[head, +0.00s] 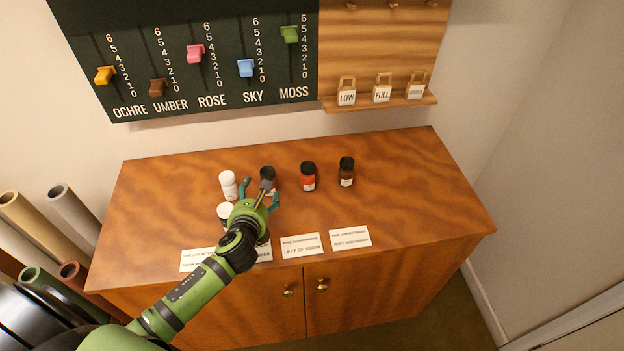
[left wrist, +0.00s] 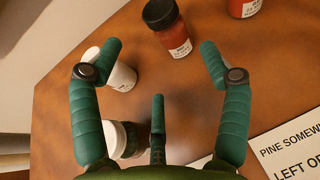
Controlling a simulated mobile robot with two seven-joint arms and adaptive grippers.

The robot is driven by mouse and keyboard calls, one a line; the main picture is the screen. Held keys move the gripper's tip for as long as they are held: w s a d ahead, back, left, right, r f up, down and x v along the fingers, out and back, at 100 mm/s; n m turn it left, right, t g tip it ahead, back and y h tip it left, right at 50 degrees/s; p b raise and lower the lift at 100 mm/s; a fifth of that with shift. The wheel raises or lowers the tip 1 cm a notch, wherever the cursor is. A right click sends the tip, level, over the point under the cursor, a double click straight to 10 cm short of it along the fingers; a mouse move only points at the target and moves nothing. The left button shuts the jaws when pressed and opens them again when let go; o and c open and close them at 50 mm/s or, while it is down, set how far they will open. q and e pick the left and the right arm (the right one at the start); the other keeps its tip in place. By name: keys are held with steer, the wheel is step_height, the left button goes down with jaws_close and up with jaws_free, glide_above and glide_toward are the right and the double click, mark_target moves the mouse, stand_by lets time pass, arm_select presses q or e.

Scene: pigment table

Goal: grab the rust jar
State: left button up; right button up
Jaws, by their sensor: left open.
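My left gripper (head: 261,192) is open and empty above the cabinet top. In the left wrist view its fingers (left wrist: 160,52) spread wide, and a dark-lidded, red-brown jar (left wrist: 170,28) stands upright just beyond the fingertips, apart from them. In the head view this jar (head: 267,173) is partly hidden behind the gripper. A brighter orange-red jar (head: 308,180) with a black lid stands to its right; it also shows at the top of the left wrist view (left wrist: 243,7). A dark brown jar (head: 346,175) stands farther right. The jar labels are too small to read, so which is rust is unclear.
Printed cards (head: 302,245) lie along the front of the wooden cabinet (head: 430,200). Its right side is clear. A slider board (head: 190,50) hangs behind.

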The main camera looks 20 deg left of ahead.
arm_select(q)
steer(key=shift+w+f, duration=0.2)
steer(key=shift+w, duration=0.7)
steer(key=shift+w+a, duration=0.15)
steer(key=shift+w, duration=0.05)
steer(key=shift+w+a+f, duration=0.1)
steer(key=shift+a, duration=0.1)
steer(key=x, duration=0.4)
steer(key=shift+d+f, duration=0.15)
steer(key=shift+f, duration=0.05)
steer(key=shift+w+f, duration=0.2)
steer(key=shift+w, duration=0.2)
steer(key=c, duration=1.1)
arm_select(e)
steer(key=shift+w+d+r, duration=0.3)
steer(key=shift+w+d, duration=0.2)
steer(key=shift+w, duration=0.35)
